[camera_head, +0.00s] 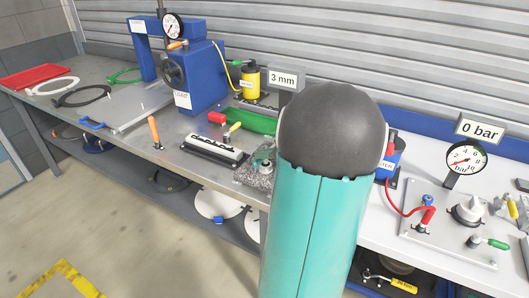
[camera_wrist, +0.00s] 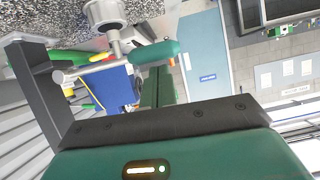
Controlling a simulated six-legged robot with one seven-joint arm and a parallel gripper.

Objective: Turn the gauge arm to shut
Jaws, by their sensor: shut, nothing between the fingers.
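In the wrist view, a metal arm with a green grip (camera_wrist: 156,52) sticks out from a round metal knob (camera_wrist: 104,12) over a speckled stone surface (camera_wrist: 40,18); it looks like the gauge arm. The speckled block (camera_head: 252,178) shows in the head view beside my teal arm, with a small metal piece (camera_head: 266,156) on it. My gripper (camera_wrist: 158,74) is shut and empty, its fingertips right by the green grip. I cannot tell whether they touch it. In the head view my own arm hides the gripper.
A "3 mm" sign (camera_head: 283,79) stands behind the block. A black-and-white bar tool (camera_head: 213,151) and a green part (camera_head: 249,122) lie to the left, with a blue press (camera_head: 200,75) beyond. A pressure gauge (camera_head: 466,158) under a "0 bar" sign (camera_head: 480,130) stands right.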

